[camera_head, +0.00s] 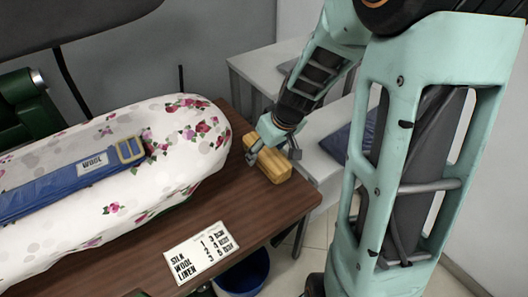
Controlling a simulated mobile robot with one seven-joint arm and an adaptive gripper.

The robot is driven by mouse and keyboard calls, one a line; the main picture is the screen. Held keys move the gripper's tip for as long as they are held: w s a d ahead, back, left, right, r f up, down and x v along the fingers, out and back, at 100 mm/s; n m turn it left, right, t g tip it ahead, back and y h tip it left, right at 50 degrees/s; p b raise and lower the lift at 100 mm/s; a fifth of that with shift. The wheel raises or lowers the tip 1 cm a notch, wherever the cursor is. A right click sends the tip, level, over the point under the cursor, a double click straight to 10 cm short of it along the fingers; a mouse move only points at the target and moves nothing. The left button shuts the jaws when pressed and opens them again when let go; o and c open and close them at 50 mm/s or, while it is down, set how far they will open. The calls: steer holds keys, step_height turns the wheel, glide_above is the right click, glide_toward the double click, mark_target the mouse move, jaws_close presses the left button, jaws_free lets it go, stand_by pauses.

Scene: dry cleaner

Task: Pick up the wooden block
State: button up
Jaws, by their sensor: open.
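The wooden block (268,160) is light yellow-brown and lies near the right edge of the brown wooden table (195,213). My gripper (272,146) is at the block, pointing down, with one finger at its left side and the other near its right side. It is open. Whether the fingers touch the block is hard to tell. Part of the block's top is hidden by my gripper.
A flowered white padded board (185,165) with a blue strap (60,187) lies just left of the block. A blue bucket (245,274) stands below. White benches (305,137) stand behind.

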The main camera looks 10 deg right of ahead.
mark_target(266, 151)
steer(key=shift+w+a+f, duration=0.1)
steer(key=shift+w+f, duration=0.15)
steer(key=shift+f, duration=0.3)
steer(key=shift+c, duration=0.7)
steer(key=c, duration=1.4)
steer(key=shift+r, duration=0.1)
step_height(266, 151, up, 10)
steer(key=shift+p, duration=0.9)
steer(key=o, duration=0.8)
steer(key=c, duration=0.4)
